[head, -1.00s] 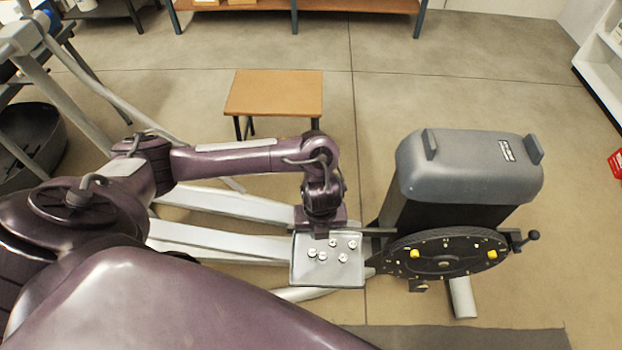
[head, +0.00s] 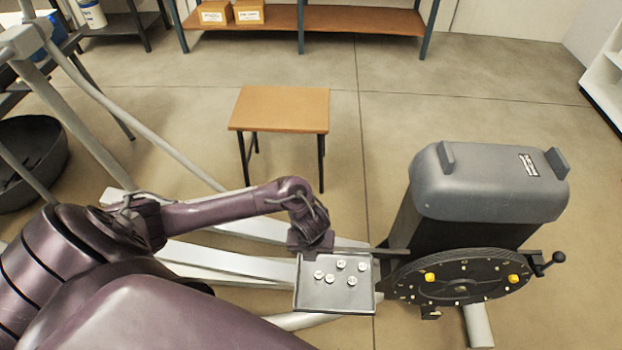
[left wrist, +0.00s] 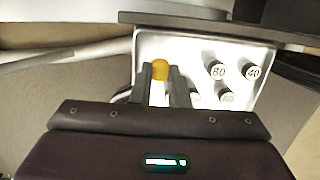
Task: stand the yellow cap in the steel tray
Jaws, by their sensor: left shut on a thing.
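The steel tray (head: 335,303) is a shallow, light grey tray holding several white numbered caps (head: 341,265). My left gripper (left wrist: 161,75) is shut on the yellow cap (left wrist: 161,68), which shows between its fingertips in the left wrist view. The fingers and cap are over the left part of the steel tray (left wrist: 205,48) in that view, left of the white caps (left wrist: 218,71). I cannot tell whether the cap touches the tray floor. In the head view my left gripper (head: 310,256) is at the tray's far left corner, and the held cap is hidden. My right gripper is not in view.
Right of the tray stands a machine with a grey cover (head: 490,190) and a black disc (head: 460,285) bearing two yellow pieces. A dark bar runs along the tray's far edge. A wooden-topped stool (head: 282,108) stands behind. The tray's near part is bare.

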